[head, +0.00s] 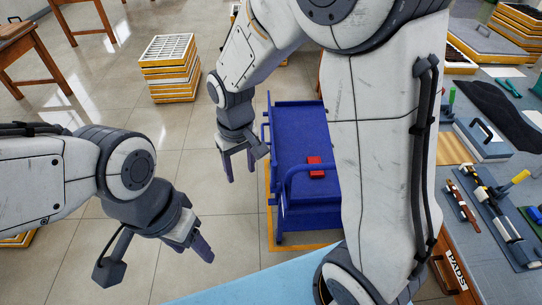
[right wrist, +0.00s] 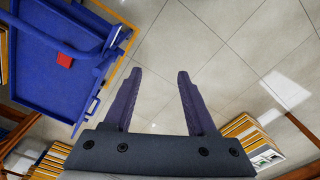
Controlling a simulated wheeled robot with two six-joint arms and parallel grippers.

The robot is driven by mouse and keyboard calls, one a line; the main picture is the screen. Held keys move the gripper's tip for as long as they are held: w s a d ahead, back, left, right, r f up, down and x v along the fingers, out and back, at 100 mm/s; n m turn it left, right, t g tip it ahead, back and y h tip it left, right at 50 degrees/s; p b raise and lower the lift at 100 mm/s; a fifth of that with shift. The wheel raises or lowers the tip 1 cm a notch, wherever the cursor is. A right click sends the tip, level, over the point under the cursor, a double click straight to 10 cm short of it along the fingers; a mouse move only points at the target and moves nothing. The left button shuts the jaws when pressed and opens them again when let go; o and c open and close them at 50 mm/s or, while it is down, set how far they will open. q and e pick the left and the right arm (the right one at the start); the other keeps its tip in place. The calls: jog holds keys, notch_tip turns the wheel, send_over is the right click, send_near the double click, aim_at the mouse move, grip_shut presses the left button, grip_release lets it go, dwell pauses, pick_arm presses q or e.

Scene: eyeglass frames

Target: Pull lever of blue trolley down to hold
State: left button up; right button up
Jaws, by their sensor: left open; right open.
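The blue trolley (head: 292,128) stands on the floor in the middle of the head view, with a blue rail at its near end. The trolley (right wrist: 45,85) also shows at the upper left of the right wrist view. I cannot clearly pick out its lever. My right gripper (head: 241,177) is open and empty, pointing down just left of the trolley; its two fingers (right wrist: 160,74) are apart over bare floor. My left gripper (head: 205,250) is open and empty, lower left, farther from the trolley.
Stacked yellow-edged trays (head: 168,70) stand on the floor at the back left. A workbench with tools (head: 490,200) runs along the right. A light blue surface (head: 250,285) lies at the bottom. The tiled floor left of the trolley is clear.

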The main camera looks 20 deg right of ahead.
jog(key=w+d+f+m+p, duration=0.1)
jog(key=w+d+f+m, duration=0.1)
jog(key=w+d+f, duration=0.4)
jog(key=m, duration=0.2)
send_near(275, 178)
jog(key=shift+h, duration=0.3)
notch_tip(275, 178, down, 7)
jog(key=shift+w+a+f+p, duration=0.15)
jog(key=shift+a+p, duration=0.05)
jog(key=shift+p, duration=1.05)
grip_shut()
